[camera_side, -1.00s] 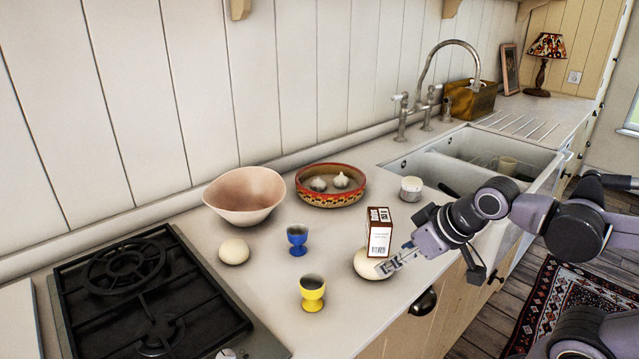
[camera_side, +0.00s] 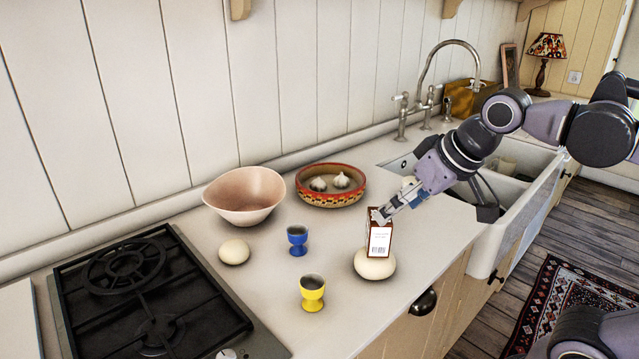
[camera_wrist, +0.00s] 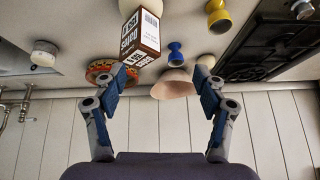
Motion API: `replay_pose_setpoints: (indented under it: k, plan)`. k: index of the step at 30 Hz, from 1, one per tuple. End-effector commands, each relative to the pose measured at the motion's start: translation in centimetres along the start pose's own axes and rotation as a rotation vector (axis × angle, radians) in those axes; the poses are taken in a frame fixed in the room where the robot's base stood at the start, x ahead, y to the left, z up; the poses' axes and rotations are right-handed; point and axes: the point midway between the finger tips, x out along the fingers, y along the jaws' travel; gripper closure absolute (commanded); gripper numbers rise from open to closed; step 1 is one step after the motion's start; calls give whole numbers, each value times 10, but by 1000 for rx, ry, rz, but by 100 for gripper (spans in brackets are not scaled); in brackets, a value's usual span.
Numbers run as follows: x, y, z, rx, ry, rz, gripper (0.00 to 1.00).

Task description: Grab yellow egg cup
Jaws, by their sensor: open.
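The yellow egg cup (camera_side: 312,293) stands upright and empty near the front edge of the counter. In the wrist view the yellow egg cup (camera_wrist: 218,17) is at the top, right of centre. A blue egg cup (camera_side: 297,240) stands behind it, and also shows in the wrist view (camera_wrist: 175,53). My gripper (camera_side: 376,216) is above the counter at the box's top, to the right of and higher than the yellow egg cup. In the wrist view my gripper (camera_wrist: 158,74) has its fingers wide apart with nothing held between them.
A small printed box (camera_side: 380,238) stands by a pale egg-like object (camera_side: 375,264), between my gripper and the cup. Another pale round object (camera_side: 234,251), a pink bowl (camera_side: 243,196), a patterned dish with garlic (camera_side: 331,199) and a black hob (camera_side: 150,295) surround the cups.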

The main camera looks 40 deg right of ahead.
Motion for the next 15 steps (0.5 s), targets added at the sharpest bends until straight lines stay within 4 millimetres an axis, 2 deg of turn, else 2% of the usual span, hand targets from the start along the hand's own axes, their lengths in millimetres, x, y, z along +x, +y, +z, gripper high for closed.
replay_pose_setpoints:
  k: [8, 15]
  plan:
    - [6, -30, -20, 200, -128, 29, 29]
    - [20, -76, -40, 462, -249, 153, 29]
